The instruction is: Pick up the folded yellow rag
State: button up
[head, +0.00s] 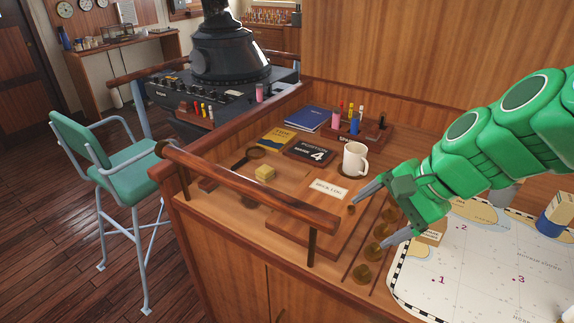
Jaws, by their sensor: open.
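A small yellow block-like thing (265,173), which looks like the folded yellow rag, lies on the wooden desk top behind the front rail, left of the deck log board. My gripper (368,227) is open and empty, with its fingers spread and pointing left. It is to the right of the yellow thing and well apart from it, over the right edge of the deck log board. Nothing hides the yellow thing except that its lower edge is close to the rail in this view.
A wooden rail (245,188) runs along the desk's front. The deck log board (290,220), a white mug (355,159), a magnifying glass (256,153), a yellow tide book (276,138) and a black number block (309,152) surround the rag. Brass discs (372,251) and a chart (470,275) lie right.

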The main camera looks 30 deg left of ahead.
jog(key=w+a+r+m+y, duration=0.1)
jog(key=w+a+m+y, duration=0.15)
jog(key=w+a, duration=0.4)
jog(key=w+a+r+m+y, duration=0.1)
jog(key=w+a+m+y, duration=0.15)
jog(key=a, duration=0.75)
jog(key=m+t+y, duration=0.2)
jog(key=m, duration=0.9)
send_over(271, 172)
jog(key=s+d, duration=0.1)
jog(key=d, duration=0.5)
notch_tip(271, 172, down, 6)
jog(key=f, duration=1.3)
jog(key=shift+s, duration=0.25)
jog(key=shift+a+f, duration=0.15)
jog(key=shift+f, duration=0.3)
jog(key=shift+w+x, duration=0.2)
jog(key=shift+x, duration=1.65)
jog(key=shift+w+x, duration=0.2)
jog(key=shift+x, duration=1.65)
jog(key=shift+f, duration=0.1)
